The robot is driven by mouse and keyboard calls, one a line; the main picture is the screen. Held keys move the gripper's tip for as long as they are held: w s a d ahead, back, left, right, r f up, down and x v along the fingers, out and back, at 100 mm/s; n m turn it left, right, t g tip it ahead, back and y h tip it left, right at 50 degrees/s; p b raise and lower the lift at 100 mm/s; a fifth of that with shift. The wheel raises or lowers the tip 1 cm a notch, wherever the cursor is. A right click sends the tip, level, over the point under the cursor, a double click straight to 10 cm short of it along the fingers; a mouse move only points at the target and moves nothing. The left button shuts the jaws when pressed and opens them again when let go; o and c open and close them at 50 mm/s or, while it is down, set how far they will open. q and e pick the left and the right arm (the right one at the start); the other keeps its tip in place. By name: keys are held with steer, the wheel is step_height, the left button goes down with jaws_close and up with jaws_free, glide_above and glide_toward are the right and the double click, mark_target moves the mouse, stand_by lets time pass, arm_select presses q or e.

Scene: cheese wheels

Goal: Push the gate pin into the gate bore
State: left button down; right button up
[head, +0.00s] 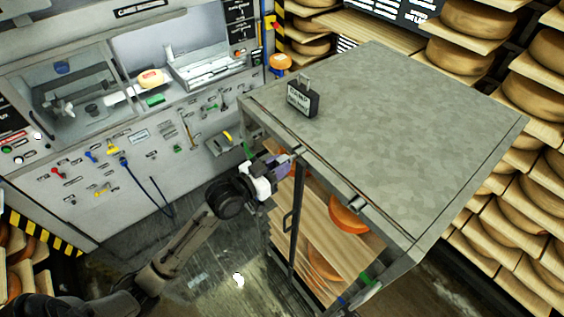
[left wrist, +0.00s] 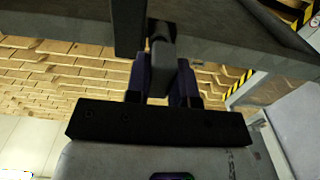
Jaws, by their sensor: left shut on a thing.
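My left gripper (head: 277,165) is at the front edge of the grey-topped cart (head: 400,150), near its left corner. In the left wrist view my left gripper (left wrist: 166,85) has its dark purple fingers shut on a grey, block-shaped piece, which appears to be the gate pin (left wrist: 160,58). The fingers hide part of the pin. A dark upright bar (left wrist: 127,28) of the cart stands just beside it, under the top's edge. The gate bore cannot be made out in either view. My right gripper is in neither view.
A black tag block (head: 303,97) stands on the cart top, which is otherwise clear. Orange cheese wheels (head: 348,216) sit inside the cart. A wall panel (head: 100,150) with hung tools is at left; shelves of cheese wheels (head: 465,57) are at right.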

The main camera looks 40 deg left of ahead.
arm_select(q)
steer(key=shift+s+a, duration=0.2)
steer(key=shift+s, duration=0.5)
steer(key=shift+s, duration=0.1)
steer(key=shift+p, duration=0.45)
stand_by(1.0)
steer(key=shift+p, duration=0.45)
steer(key=shift+w+d, duration=0.15)
steer(key=shift+w, duration=0.45)
stand_by(0.5)
steer(key=shift+x, duration=1)
steer(key=c, duration=0.9)
jaws_free()
